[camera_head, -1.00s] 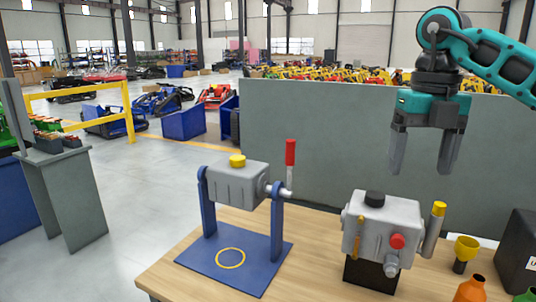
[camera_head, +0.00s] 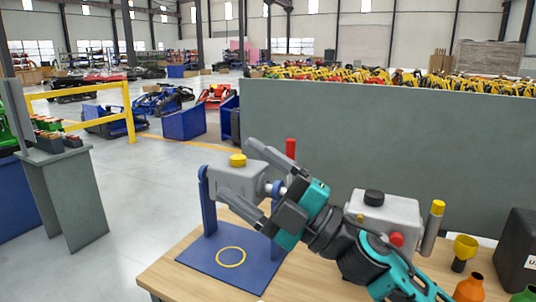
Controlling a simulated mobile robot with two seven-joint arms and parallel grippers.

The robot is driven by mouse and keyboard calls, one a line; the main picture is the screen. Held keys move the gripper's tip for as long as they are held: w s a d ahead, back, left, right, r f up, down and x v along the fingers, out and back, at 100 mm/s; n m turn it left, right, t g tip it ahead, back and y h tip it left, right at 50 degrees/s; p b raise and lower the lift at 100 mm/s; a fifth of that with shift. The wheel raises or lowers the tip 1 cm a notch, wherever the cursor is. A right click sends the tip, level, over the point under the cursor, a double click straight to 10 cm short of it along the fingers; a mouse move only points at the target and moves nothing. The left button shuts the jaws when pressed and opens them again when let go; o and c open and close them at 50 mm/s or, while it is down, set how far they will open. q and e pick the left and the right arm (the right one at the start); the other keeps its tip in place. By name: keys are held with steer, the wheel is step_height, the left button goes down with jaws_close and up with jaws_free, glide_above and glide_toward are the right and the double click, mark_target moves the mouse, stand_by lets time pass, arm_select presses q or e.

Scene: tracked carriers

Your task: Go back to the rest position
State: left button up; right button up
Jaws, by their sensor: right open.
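I cannot tell whether the fingers touch this box. The red handle (camera_head: 291,148) shows just behind the gripper; the lower part of its lever is hidden. My left gripper is not in view.
My right arm partly hides a second grey box (camera_head: 398,210) with a black cap and red knob. To its right are a grey cylinder (camera_head: 430,232), a yellow funnel (camera_head: 465,246), an orange bottle (camera_head: 470,289) and a black box (camera_head: 517,250). A grey-green partition (camera_head: 400,130) stands behind the table.

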steer(key=s+d+f+m+t+h, duration=0.1)
steer(key=d+f+m+t+h, duration=0.2)
steer(key=d+f+m+h, duration=0.75)
steer(key=s+d+f+m+t+h, duration=0.1)
steer(key=d+f+m+t+h, duration=0.1)
steer(key=d+f+m+h, duration=0.75)
steer(key=s+d+f+m+g+h, duration=0.1)
steer(key=s+d+f+m+g, duration=0.15)
steer(key=s+f+g, duration=0.5)
steer(key=s+d+f+m+g, duration=0.1)
steer(key=s+f+m+g, duration=0.25)
steer(key=s+f, duration=0.75)
steer(key=w+a+f+t+y, duration=0.1)
steer(key=w+a+f+t, duration=0.2)
steer(key=f+t, duration=0.3)
steer(key=shift+w+n+t, duration=0.3)
steer(key=shift+w+t, duration=0.45)
steer(key=shift+t, duration=0.05)
steer(key=shift+a, duration=0.1)
